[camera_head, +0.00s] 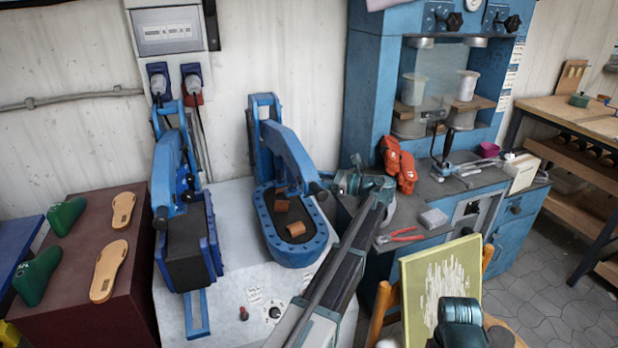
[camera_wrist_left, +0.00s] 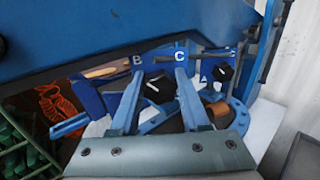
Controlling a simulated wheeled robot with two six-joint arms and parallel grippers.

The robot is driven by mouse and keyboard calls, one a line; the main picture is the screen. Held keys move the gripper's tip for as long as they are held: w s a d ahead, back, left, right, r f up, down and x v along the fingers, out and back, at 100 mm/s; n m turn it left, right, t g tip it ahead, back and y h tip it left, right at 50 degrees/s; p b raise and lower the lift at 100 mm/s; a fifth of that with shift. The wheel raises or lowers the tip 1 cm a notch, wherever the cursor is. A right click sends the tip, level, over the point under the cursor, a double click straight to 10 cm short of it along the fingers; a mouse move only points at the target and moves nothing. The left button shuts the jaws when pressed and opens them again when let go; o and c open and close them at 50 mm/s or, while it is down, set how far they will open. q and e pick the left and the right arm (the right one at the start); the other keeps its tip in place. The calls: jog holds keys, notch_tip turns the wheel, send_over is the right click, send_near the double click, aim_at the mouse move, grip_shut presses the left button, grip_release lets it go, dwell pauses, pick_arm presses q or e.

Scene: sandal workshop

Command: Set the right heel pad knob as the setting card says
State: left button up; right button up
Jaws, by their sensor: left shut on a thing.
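In the left wrist view, my left gripper (camera_wrist_left: 159,76) is shut on a black knob (camera_wrist_left: 160,90), one light blue finger on each side. The knob bears a short white mark on its left part; which letter it points to is unclear. White letters B, C and A stand around it on blue surfaces. In the head view, the blue twin heel press has a right unit (camera_head: 290,248) and a left unit (camera_head: 207,245). My left arm reaches past the right unit, and its fingertips are not clear there. Small white printed labels (camera_head: 254,295) are unreadable. My right gripper is out of view.
A larger blue press (camera_head: 366,100) stands behind on the right, with orange gloves (camera_head: 397,160) and red pliers (camera_head: 402,234) near it. Green lasts (camera_head: 66,215) and tan soles (camera_head: 109,270) lie on the left. A framed yellow panel (camera_head: 415,290) is at front right.

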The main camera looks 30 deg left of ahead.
pick_arm(q)
jog(key=shift+n, duration=0.4)
grip_shut()
jog(key=n, duration=0.3)
jog(key=shift+n, duration=0.4)
jog(key=n, duration=0.4)
jog(key=shift+s+n, duration=0.15)
jog(key=shift+n, duration=0.15)
jog(key=n, duration=0.4)
jog(key=shift+f, duration=0.1)
jog(key=shift+f+n, duration=0.1)
jog(key=shift+n, duration=2.2)
jog(key=o, duration=1.2)
grip_release()
jog(key=shift+c, duration=0.2)
